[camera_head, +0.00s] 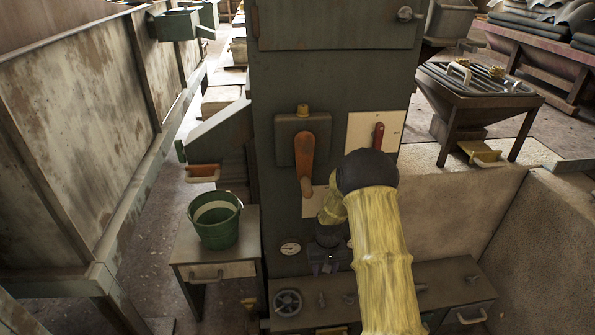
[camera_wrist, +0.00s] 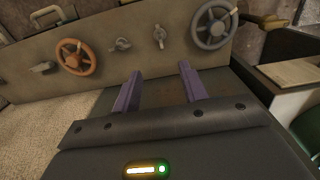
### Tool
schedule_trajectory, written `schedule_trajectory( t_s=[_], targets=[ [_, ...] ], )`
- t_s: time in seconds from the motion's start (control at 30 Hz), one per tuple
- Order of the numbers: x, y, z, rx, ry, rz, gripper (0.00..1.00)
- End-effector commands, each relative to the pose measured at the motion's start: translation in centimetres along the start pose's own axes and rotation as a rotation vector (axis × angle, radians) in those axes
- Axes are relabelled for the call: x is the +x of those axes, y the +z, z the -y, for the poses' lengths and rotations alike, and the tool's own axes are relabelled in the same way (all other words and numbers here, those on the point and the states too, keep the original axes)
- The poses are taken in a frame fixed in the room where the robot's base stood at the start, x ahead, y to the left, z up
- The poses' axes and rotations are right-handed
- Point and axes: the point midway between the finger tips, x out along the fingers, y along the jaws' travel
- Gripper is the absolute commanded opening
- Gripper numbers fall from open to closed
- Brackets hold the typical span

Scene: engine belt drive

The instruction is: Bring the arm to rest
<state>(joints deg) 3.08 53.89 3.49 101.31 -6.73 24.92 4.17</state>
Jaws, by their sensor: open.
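My arm rises from the bottom right of the head view, with yellow links and a black joint, in front of a tall dark green machine cabinet (camera_head: 335,85). My gripper (camera_head: 325,268) hangs low in front of the cabinet, above a bench-like panel box (camera_head: 390,287), partly hidden by my arm. In the wrist view my gripper (camera_wrist: 160,82) shows two purple fingers spread apart with nothing between them. Beyond the fingers are an orange handwheel (camera_wrist: 75,57) and a grey handwheel (camera_wrist: 213,24).
A green bucket (camera_head: 215,222) stands on a small table (camera_head: 235,268) left of the cabinet. An orange lever (camera_head: 305,160) and a red-handled switch (camera_head: 378,135) are on the cabinet front. A concrete wall (camera_head: 545,240) stands at right. A long metal-sided structure (camera_head: 75,130) runs along the left.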

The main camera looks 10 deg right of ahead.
Motion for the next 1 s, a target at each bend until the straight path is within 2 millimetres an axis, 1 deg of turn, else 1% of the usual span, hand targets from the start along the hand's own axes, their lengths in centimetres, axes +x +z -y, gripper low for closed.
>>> schedule_trajectory(
  t_s=[0.07,0.17,0.27,0.37,0.4,0.5,0.67,0.7,0.9,1.0],
  targets=[
    [-0.2,0.0,0.0,0.0,0.0,-0.002,0.43],
    [-1.3,0.3,0.0,-0.001,0.001,-0.01,0.43],
    [-3.5,1.1,0.1,-0.002,0.003,-0.026,0.43],
    [-6.5,2.4,0.1,-0.004,0.006,-0.047,0.43],
    [-7.7,3.1,0.1,-0.004,0.008,-0.056,0.43],
    [-10.5,4.9,0.2,-0.002,0.009,-0.08,0.43],
    [-14.5,8.2,0.3,-0.001,0.011,-0.116,0.43],
    [-15.5,9.2,0.4,0.0,0.011,-0.126,0.43],
    [-19.1,14.0,0.6,0.005,0.01,-0.171,0.43],
    [-20.3,16.1,0.6,0.009,0.008,-0.188,0.43]
  ],
)
